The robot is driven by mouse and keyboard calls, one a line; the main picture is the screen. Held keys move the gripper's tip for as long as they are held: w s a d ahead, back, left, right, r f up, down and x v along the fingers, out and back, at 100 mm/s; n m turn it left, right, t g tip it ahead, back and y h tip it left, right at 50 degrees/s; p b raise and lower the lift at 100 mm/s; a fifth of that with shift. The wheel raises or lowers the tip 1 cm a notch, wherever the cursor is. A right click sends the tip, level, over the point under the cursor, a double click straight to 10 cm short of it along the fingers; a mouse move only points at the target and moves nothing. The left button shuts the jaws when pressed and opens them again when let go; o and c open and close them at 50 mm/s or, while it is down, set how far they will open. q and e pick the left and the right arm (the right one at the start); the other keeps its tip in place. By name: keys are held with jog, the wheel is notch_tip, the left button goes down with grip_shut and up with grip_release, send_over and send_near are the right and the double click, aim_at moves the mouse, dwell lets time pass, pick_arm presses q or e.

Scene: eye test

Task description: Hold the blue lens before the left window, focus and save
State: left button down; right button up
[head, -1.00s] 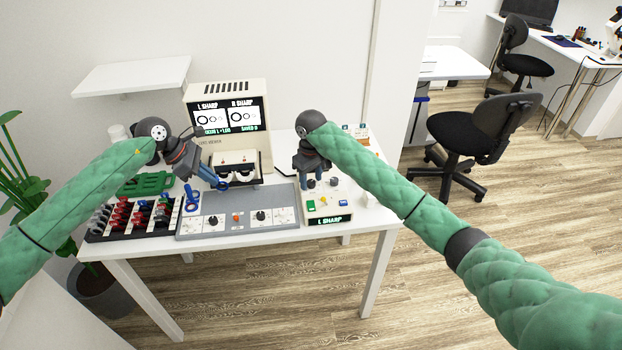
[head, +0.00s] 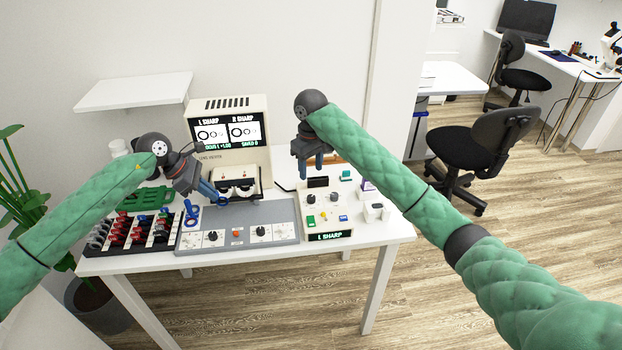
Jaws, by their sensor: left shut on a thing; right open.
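My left gripper (head: 217,197) is shut on a blue lens (head: 223,201) and holds it just before the left window (head: 229,187) of the cream lens viewer (head: 229,108). The viewer's screen (head: 227,132) reads "L SHARP" and "R SHARP", with "SAVED 0" below. My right gripper (head: 318,171) is open and empty above the back of the small cream control box (head: 326,226). The box has knobs and green, yellow and blue buttons, and its display (head: 331,236) reads "L SHARP". The blue button (head: 343,218) is in plain view.
A grey panel with knobs (head: 238,228) lies before the viewer. A rack of red, black and blue lenses (head: 133,229) stands at left, with a green tray (head: 147,197) behind it. A white cup-like item (head: 376,211) stands right of the box.

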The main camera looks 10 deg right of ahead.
jog(key=shift+r, duration=0.7)
notch_tip(320, 180, up, 12)
dwell(0.5)
jog(key=shift+c, duration=0.2)
dwell(1.0)
grip_shut()
dwell(1.5)
